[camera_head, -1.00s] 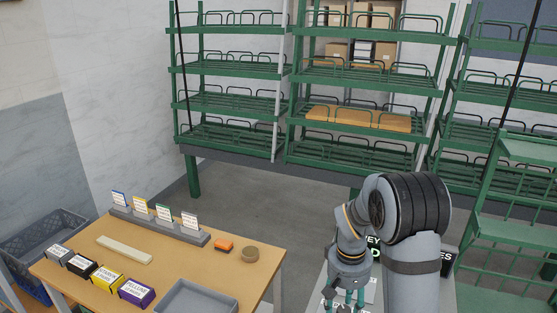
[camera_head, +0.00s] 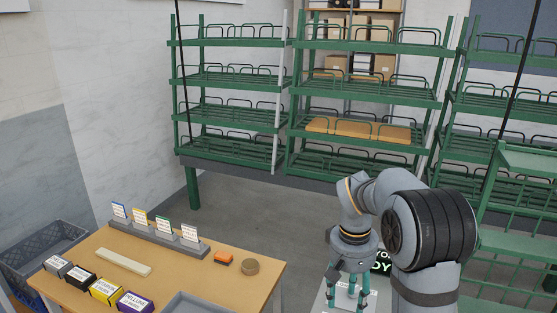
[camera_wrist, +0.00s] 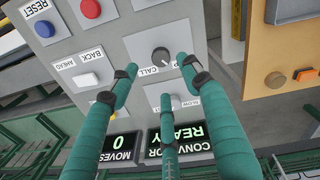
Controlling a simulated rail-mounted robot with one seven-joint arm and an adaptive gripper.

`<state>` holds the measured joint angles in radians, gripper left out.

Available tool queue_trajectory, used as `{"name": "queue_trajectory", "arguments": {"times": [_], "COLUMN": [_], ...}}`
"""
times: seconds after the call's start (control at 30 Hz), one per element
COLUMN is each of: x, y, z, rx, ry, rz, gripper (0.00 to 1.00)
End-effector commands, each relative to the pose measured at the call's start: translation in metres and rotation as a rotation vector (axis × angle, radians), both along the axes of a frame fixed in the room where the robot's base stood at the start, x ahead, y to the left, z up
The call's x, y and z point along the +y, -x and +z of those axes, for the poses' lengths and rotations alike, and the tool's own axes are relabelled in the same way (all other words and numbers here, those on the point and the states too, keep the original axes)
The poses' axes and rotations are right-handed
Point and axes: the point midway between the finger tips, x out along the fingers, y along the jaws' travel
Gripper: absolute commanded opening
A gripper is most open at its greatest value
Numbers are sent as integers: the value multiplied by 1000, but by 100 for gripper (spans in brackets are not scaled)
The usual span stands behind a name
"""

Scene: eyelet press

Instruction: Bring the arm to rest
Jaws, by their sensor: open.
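My gripper (camera_head: 350,290) hangs at the lower right of the head view, fingers pointing down above a grey control panel (camera_head: 322,301). In the wrist view its teal fingers (camera_wrist: 155,85) are spread apart with nothing between them. The panel (camera_wrist: 120,50) shows there with a dark knob (camera_wrist: 161,57) labelled CALL close to the fingertips. A red button (camera_wrist: 89,80), a blue button (camera_wrist: 45,29) labelled RESET and two displays reading READY (camera_wrist: 182,138) and 0 (camera_wrist: 121,141) also show. I cannot tell whether a fingertip touches the panel.
Green racks (camera_head: 360,100) stand behind. A dark crate (camera_head: 40,255) is at far left. Open floor lies between table and racks.

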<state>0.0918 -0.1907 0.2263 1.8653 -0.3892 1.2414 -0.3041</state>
Motion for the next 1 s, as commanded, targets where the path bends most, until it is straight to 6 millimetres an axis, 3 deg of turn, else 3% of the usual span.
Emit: {"name": "queue_trajectory", "arguments": {"times": [0.4, 1.0], "x": [-4, -4], "y": [1, -2], "z": [-93, -88], "rx": [3, -3], "ry": [0, 1], "rz": [-2, -827], "gripper": [48, 48]}}
